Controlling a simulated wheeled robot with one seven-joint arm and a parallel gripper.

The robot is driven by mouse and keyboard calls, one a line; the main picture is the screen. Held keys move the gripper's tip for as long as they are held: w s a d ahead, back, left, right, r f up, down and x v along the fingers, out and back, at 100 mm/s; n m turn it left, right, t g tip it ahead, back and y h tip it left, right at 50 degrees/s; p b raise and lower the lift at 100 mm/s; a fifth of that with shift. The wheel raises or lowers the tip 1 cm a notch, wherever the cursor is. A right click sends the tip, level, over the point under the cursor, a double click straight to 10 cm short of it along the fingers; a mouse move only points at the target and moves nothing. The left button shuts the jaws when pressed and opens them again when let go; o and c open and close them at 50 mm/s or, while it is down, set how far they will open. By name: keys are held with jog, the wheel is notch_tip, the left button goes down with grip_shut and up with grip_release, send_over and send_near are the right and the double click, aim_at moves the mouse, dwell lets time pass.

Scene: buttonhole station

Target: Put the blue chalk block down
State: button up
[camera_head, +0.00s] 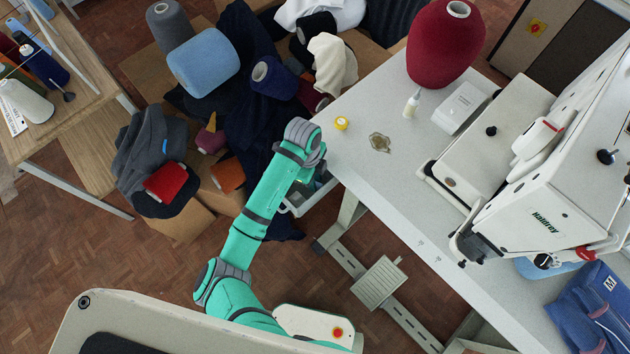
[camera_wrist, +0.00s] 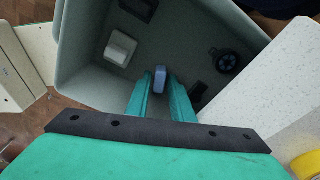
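The blue chalk block (camera_wrist: 160,79) is between the fingertips of my gripper (camera_wrist: 160,85) in the wrist view. The two teal fingers are close together, one on each side of the block, and appear shut on it. Block and fingertips are over the inside of a grey open bin (camera_wrist: 80,35). I cannot tell how far the block is above the bin floor. In the head view my wrist hides the gripper and the block, and only part of the bin (camera_head: 312,199) shows beside the table edge.
The bin holds a white block (camera_wrist: 120,48), a dark round piece (camera_wrist: 227,62) and other dark pieces. The white table (camera_head: 390,185) is close on the right, with a yellow tape roll (camera_head: 341,123) near its edge. Boxes, yarn cones and dark cloth crowd the left.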

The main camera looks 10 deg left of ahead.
notch_tip(320, 180, up, 11)
jog(key=a, duration=0.1)
jog(key=shift+w+a, duration=0.15)
dwell(0.7)
